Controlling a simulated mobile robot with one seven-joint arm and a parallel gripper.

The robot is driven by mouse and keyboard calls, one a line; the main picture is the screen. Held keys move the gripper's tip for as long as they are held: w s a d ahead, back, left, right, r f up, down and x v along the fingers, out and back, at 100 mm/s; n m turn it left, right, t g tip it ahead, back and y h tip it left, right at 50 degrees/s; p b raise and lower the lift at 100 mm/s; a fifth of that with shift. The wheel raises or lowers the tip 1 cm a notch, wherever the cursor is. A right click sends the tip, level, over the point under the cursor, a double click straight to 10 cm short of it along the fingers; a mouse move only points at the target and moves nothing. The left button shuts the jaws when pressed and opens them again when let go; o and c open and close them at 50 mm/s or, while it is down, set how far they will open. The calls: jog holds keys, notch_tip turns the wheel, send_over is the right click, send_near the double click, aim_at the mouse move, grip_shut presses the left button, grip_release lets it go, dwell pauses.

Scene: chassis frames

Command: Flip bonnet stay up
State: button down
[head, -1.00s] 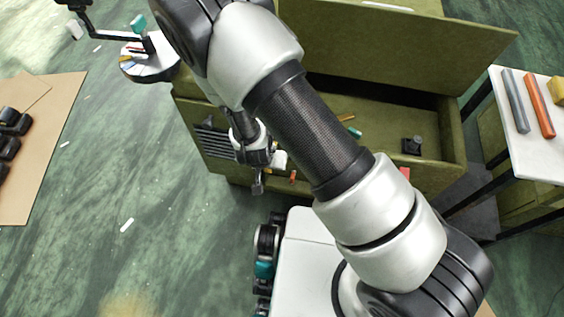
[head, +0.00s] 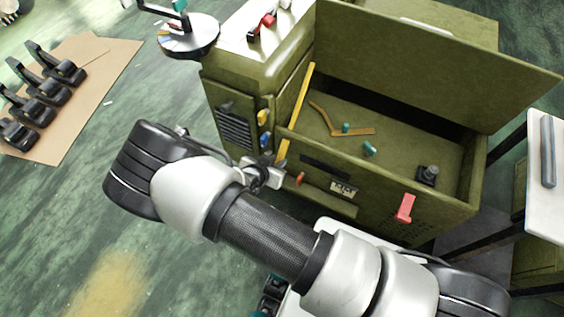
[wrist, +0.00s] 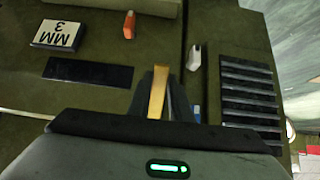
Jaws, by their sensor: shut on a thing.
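The bonnet stay (head: 303,95) is a long yellow bar. In the head view it slants from near the raised olive bonnet (head: 430,65) down to the front edge of the olive chassis bay (head: 420,150). My gripper (head: 272,172) is at the lower end of this bar, partly hidden by my arm. In the wrist view my gripper (wrist: 160,88) is shut on a yellow piece (wrist: 157,95), which looks like the stay's end, in front of the olive panel. Whether the stay's upper end touches the bonnet is unclear.
An orange lever (head: 300,179), an MM 3 plate (head: 343,189) and a red tab (head: 405,208) are on the front. Inside the bay lie a bent brown strip (head: 322,118), teal pieces (head: 368,148) and a black fitting (head: 428,176). A white table (head: 545,190) stands right.

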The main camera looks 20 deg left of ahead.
jog(key=shift+w+f+t+b, duration=0.25)
jog(key=shift+f+t+b, duration=0.35)
jog(key=shift+w+f+t+b, duration=0.2)
jog(key=shift+w+t+b, duration=0.15)
jog(key=shift+t+b, duration=0.25)
jog(key=c, duration=1.6)
grip_release()
jog(key=shift+w, duration=0.1)
jog(key=p+v, duration=0.4)
jog(key=v, duration=1.3)
jog(key=shift+s, duration=0.3)
